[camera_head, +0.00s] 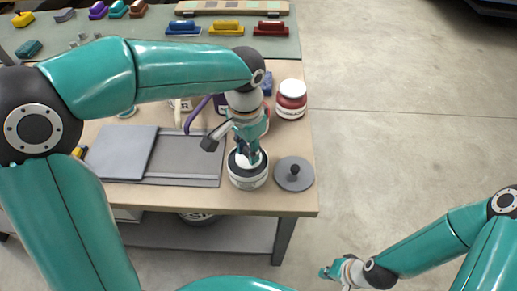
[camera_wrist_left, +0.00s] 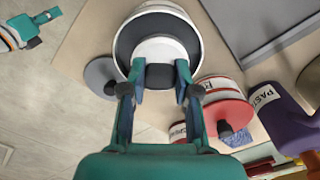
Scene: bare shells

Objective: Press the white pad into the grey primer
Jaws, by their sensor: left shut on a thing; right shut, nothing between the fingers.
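My left gripper (camera_head: 249,156) is shut on the dark grip of the white pad (camera_wrist_left: 165,48). The gripper points down over the open primer pot (camera_head: 247,181), a white tub with a label near the table's front edge. In the left wrist view the fingers (camera_wrist_left: 160,82) close on the grip from both sides. The round pad sits within the pot's rim, with dark grey (camera_wrist_left: 125,45) around it. Whether its underside touches the primer is hidden. My right gripper (camera_head: 330,271) is shut and empty, low over the floor, away from the table.
A grey lid (camera_head: 303,179) with a dark knob lies right of the pot. A grey tray (camera_head: 184,156) with a light panel lies left. A red-and-white jar (camera_head: 291,101) stands behind. Coloured blocks line the green back mat (camera_head: 240,46). The floor at right is clear.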

